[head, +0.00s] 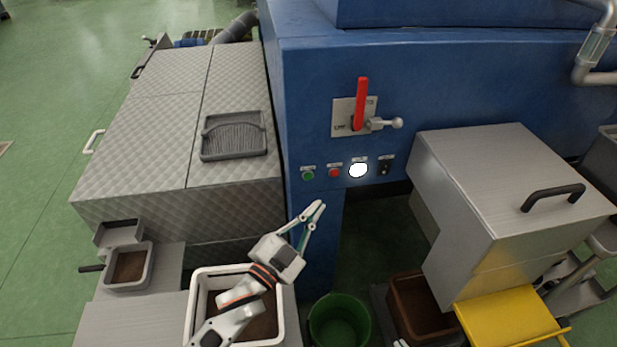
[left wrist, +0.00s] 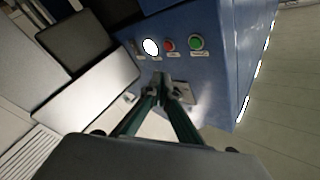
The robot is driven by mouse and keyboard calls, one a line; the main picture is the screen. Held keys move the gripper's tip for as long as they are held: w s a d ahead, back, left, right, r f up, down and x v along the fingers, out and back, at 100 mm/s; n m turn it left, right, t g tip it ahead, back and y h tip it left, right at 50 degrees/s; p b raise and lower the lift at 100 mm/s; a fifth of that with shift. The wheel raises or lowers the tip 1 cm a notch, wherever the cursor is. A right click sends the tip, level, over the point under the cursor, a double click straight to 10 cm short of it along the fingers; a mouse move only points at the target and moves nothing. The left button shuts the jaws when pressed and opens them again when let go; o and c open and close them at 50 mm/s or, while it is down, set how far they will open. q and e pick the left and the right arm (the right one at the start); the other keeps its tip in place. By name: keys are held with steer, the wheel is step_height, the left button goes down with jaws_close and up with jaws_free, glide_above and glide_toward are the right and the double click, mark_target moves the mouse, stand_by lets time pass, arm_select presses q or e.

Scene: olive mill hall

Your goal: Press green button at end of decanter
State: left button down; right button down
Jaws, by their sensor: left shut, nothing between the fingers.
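The green button (head: 308,175) sits at the left end of a row of controls on the blue machine's front face. The red button (head: 334,172) is just right of it, then a lit white lamp (head: 358,170) and a black switch (head: 384,166). My left gripper (head: 318,208) is shut and empty, a little below the green button and apart from it in the head view. In the left wrist view the gripper (left wrist: 163,78) points at the panel, with the green button (left wrist: 196,43) up and right of its tips. My right gripper is not in view.
A red lever (head: 361,103) on a plate stands above the buttons. A grey quilted cover with a ribbed tray (head: 233,136) is on the left. A steel box with a black handle (head: 553,197) juts out right. A green bucket (head: 339,322) and white bin (head: 190,318) stand below.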

mark_target(308, 177)
arm_select(q)
steer(key=shift+w+a+b, duration=0.2)
steer(key=shift+w+a, duration=0.05)
steer(key=shift+w, duration=0.95)
steer(key=shift+w+a+b, duration=0.2)
steer(key=shift+w+a, duration=0.05)
steer(key=shift+w, duration=0.95)
steer(key=shift+w+a+b, duration=0.2)
steer(key=shift+w+a, duration=0.05)
steer(key=shift+w, duration=0.95)
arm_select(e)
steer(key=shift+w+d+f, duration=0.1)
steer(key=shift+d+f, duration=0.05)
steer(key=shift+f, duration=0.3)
arm_select(q)
steer(key=shift+w+a, duration=0.1)
steer(key=shift+w, duration=0.3)
steer(key=shift+w, duration=0.35)
steer(key=shift+s, duration=0.1)
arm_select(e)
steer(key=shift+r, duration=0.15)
arm_select(q)
steer(key=shift+s+p, duration=0.35)
steer(key=shift+s, duration=0.3)
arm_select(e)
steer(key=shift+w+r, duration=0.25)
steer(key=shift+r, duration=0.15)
